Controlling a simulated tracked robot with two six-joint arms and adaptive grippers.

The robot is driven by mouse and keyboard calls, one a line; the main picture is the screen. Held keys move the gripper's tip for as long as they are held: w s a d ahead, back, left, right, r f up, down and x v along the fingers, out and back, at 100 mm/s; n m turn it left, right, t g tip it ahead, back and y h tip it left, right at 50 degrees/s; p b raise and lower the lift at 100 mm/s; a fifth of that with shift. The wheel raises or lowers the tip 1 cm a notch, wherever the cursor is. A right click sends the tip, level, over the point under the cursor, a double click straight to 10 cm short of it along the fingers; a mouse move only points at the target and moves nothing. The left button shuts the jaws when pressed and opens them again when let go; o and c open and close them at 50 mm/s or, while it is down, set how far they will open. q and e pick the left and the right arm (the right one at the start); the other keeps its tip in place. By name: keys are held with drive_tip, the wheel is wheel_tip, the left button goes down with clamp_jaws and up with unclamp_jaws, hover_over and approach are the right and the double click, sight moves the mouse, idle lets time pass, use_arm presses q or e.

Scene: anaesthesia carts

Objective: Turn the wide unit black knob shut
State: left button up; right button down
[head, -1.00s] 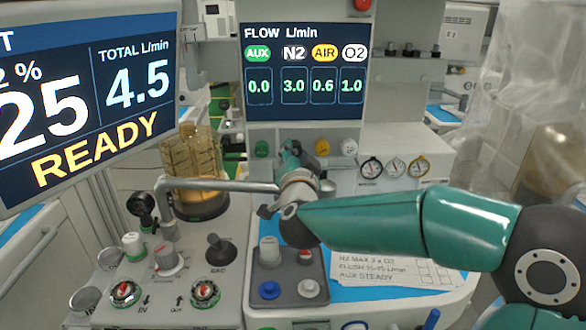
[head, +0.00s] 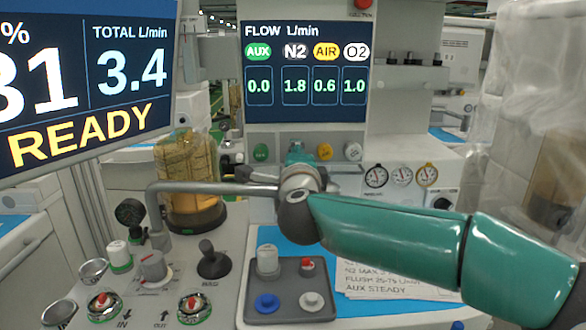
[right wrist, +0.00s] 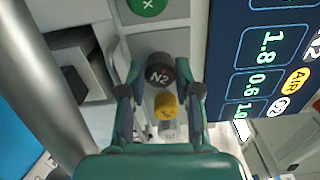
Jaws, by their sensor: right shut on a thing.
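The black knob marked N2 (right wrist: 160,72) is between the two fingers of my right gripper (right wrist: 159,80) in the right wrist view. The gripper is shut on it. In the head view my right gripper (head: 297,160) reaches the knob row under the flow screen and mostly hides the black knob. The flow screen (head: 304,75) reads AUX 0.0, N2 1.8, AIR 0.6, O2 1.0. My left gripper is not in view.
A green knob (head: 260,152) is left of the black one; a yellow knob (head: 325,152) and a white knob (head: 353,151) are right. A grey metal pipe (head: 215,188) runs close left of my gripper. Three gauges (head: 401,175) sit further right.

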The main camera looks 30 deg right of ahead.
drive_tip(key=m+b, duration=0.2)
drive_tip(key=m, duration=0.1)
drive_tip(key=m+b, duration=0.3)
drive_tip(key=m, duration=0.1)
drive_tip(key=m+b, duration=0.2)
drive_tip(key=m, duration=0.2)
drive_tip(key=shift+w+a+f, duration=0.1)
drive_tip(key=shift+f, duration=0.2)
drive_tip(key=shift+m, duration=0.3)
drive_tip(key=c, duration=0.8)
unclamp_jaws()
drive_tip(key=shift+r, duration=0.2)
drive_tip(key=v, duration=1.2)
